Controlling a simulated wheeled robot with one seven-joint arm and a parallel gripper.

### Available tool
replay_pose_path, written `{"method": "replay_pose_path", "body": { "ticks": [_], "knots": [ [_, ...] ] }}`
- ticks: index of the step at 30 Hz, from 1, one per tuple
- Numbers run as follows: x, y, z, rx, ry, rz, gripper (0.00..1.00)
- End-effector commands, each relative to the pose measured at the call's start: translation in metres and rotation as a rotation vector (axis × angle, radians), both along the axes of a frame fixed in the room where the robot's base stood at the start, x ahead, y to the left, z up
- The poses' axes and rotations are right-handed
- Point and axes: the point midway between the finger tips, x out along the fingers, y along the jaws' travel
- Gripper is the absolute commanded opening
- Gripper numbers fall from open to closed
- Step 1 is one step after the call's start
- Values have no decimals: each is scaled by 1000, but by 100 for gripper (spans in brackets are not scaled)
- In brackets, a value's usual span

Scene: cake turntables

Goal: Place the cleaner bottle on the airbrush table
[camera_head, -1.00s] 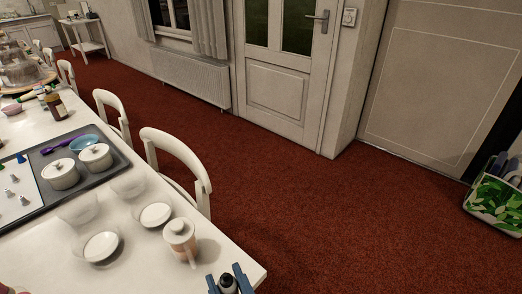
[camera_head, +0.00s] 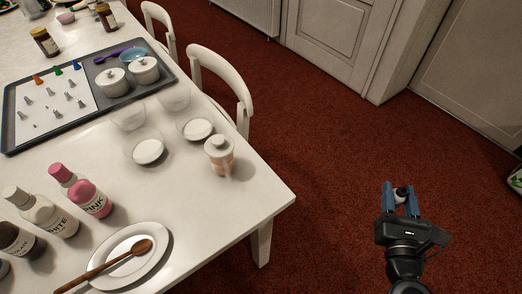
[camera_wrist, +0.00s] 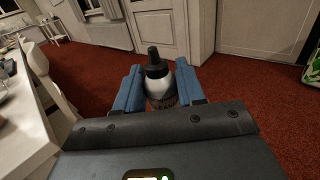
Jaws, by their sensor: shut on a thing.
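The cleaner bottle has a black cap and a whitish body, and it shows between my fingers in the wrist view (camera_wrist: 157,83). In the head view only its dark cap (camera_head: 401,193) is clear. My gripper (camera_head: 402,190) is shut on the bottle, with a blue finger on each side. The bottle looks roughly upright. It is held over the red carpet, to the right of the long white table. A small white side table (camera_wrist: 51,29), possibly the airbrush table, stands far off at upper left in the wrist view. It is not in the head view now.
The long white table (camera_head: 262,195) holds a grey tray (camera_head: 95,122), a lidded cup (camera_head: 219,157), a plate with a wooden spoon (camera_head: 110,245) and several bottles. White chairs (camera_head: 222,85) stand along its far side. The red carpet (camera_head: 325,150) is clear around my gripper.

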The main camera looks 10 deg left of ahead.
Motion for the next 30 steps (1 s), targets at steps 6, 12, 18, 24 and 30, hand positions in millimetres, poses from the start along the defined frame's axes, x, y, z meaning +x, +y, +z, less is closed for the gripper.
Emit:
{"method": "replay_pose_path", "body": {
  "ticks": [6, 12, 18, 24, 30],
  "knots": [
    [-3, 33, 7, 2, -4, 51, 8],
    [-20, 118, 23, 5, -7, 190, 8],
    [-56, 209, 42, 5, -4, 353, 8],
    [-104, 286, 62, 5, -2, 514, 8],
    [-142, 330, 75, 2, 0, 623, 8]
  ]
}}
